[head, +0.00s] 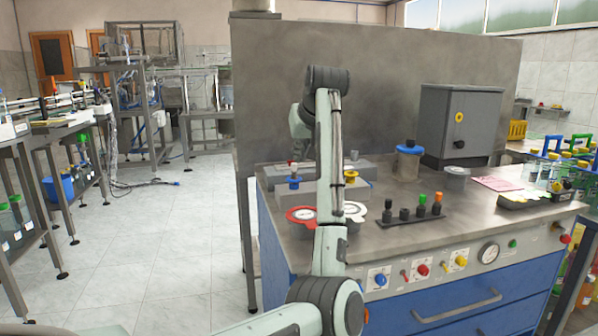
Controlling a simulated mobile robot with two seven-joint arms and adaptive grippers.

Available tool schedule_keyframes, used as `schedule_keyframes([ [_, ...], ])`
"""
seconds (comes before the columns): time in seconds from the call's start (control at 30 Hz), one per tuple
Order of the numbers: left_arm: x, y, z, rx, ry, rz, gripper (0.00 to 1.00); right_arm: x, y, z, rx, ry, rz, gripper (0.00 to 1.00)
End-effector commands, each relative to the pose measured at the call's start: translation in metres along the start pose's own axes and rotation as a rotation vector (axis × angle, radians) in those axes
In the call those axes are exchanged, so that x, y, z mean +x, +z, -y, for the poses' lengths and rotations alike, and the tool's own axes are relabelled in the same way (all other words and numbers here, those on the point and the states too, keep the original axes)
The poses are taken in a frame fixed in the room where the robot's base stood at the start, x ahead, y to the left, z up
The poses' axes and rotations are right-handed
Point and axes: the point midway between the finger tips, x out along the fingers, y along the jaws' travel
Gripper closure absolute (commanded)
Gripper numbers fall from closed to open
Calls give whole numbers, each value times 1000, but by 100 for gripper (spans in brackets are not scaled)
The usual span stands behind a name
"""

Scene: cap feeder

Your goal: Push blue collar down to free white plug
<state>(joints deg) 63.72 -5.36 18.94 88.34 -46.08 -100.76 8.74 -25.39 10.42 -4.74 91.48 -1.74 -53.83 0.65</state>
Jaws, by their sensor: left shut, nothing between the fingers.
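A blue collar (293,181) sits on a grey block (310,194) near the left end of the steel bench, with a small pale plug standing in it. The plug is too small to make out clearly. My left arm rises in front of the block and bends back down behind itself. My left gripper (309,152) is mostly hidden behind that arm, above and behind the block. It is shut and empty, and appears apart from the collar. My right gripper is out of view.
A yellow collar (350,177) stands right of my arm.

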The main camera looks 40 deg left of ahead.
Motion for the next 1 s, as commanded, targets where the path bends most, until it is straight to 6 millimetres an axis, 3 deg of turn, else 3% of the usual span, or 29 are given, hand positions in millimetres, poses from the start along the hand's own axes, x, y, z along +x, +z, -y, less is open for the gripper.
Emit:
schedule_keyframes([
  [0.13, -31, 0, 0, -3, 1, -2, 100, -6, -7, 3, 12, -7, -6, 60],
  [0.33, -56, -1, 1, -2, 0, -1, 100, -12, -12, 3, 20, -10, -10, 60],
  [1.0, -62, 0, 1, -2, -2, 0, 100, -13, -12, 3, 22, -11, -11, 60],
])
